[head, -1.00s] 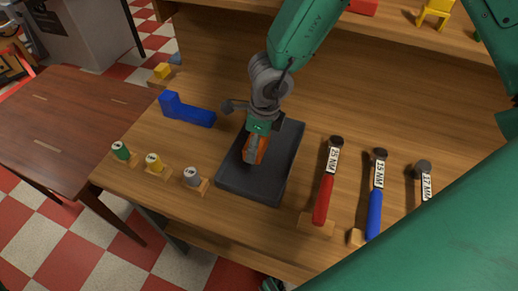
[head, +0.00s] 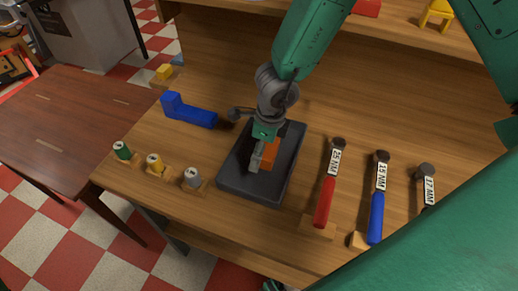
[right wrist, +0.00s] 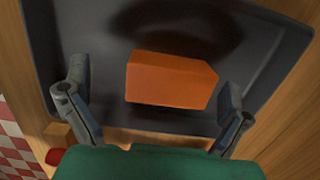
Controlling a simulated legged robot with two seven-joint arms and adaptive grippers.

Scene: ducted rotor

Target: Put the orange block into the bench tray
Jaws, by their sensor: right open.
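The orange block (head: 271,152) is in the dark bench tray (head: 245,187), over its floor. My right gripper (head: 262,155) is above the tray with its fingers down around the block. In the right wrist view the orange block (right wrist: 170,80) lies between the two spread fingers of my right gripper (right wrist: 152,98), with a gap on each side. The dark tray (right wrist: 95,25) surrounds it there. The gripper hides part of the block in the head view. I do not see my left gripper.
A blue L-shaped piece (head: 188,112) lies left of the tray. Green (head: 121,150), yellow (head: 155,163) and grey (head: 192,177) cylinders stand along the left front edge. Red-handled (head: 325,202) and blue-handled (head: 376,215) tools and a third tool (head: 427,185) lie to the right.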

